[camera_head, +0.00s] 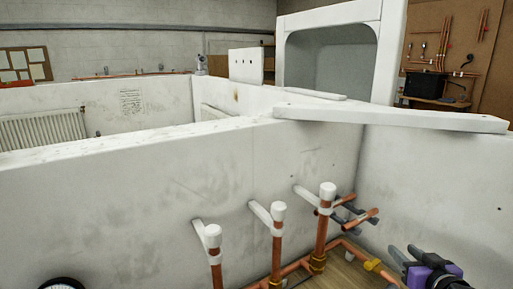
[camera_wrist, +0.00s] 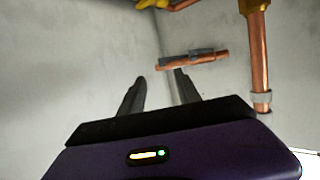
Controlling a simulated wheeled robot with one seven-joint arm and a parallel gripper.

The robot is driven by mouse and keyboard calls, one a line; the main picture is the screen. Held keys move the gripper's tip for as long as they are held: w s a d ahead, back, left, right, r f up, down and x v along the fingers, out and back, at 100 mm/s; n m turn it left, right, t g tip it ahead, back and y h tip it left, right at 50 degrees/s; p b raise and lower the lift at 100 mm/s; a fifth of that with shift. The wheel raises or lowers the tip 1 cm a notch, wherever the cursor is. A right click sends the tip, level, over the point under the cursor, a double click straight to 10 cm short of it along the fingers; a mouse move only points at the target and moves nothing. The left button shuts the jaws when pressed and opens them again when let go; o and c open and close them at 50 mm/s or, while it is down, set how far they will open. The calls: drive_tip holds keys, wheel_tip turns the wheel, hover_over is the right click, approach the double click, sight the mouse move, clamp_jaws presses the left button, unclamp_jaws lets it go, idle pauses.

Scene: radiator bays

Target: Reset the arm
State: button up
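My gripper (camera_head: 403,257) shows at the lower right of the head view, purple with dark grey fingers, in front of the right-hand wall panel. In the wrist view my gripper (camera_wrist: 160,78) has its two fingers apart with nothing between them. A short copper pipe (camera_wrist: 192,60) with grey clips lies beyond the fingertips, by the corner of the pale walls. The same pipe seems to show in the head view (camera_head: 362,219), left of and above my gripper. I cannot tell the exact gap between them.
Upright copper pipes with white caps (camera_head: 277,235) stand along the low wall (camera_head: 130,195). A yellow-handled valve (camera_head: 372,265) sits close to my gripper's left. A white board (camera_head: 390,113) lies across the wall tops. A radiator (camera_head: 42,128) hangs in the left bay.

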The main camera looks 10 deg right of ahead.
drive_tip(key=s+a+f+n+y, duration=0.1)
drive_tip(key=s+a, duration=0.8)
drive_tip(key=s, duration=0.4)
drive_tip(key=s+a+f+y, duration=0.1)
drive_tip(key=s+a+f, duration=0.1)
drive_tip(key=s+a, duration=0.7)
drive_tip(key=s+a+f+n+y, duration=0.1)
drive_tip(key=s+a, duration=0.9)
drive_tip(key=s, duration=0.8)
drive_tip(key=shift+f+n+t, duration=0.3)
drive_tip(key=shift+f, duration=0.1)
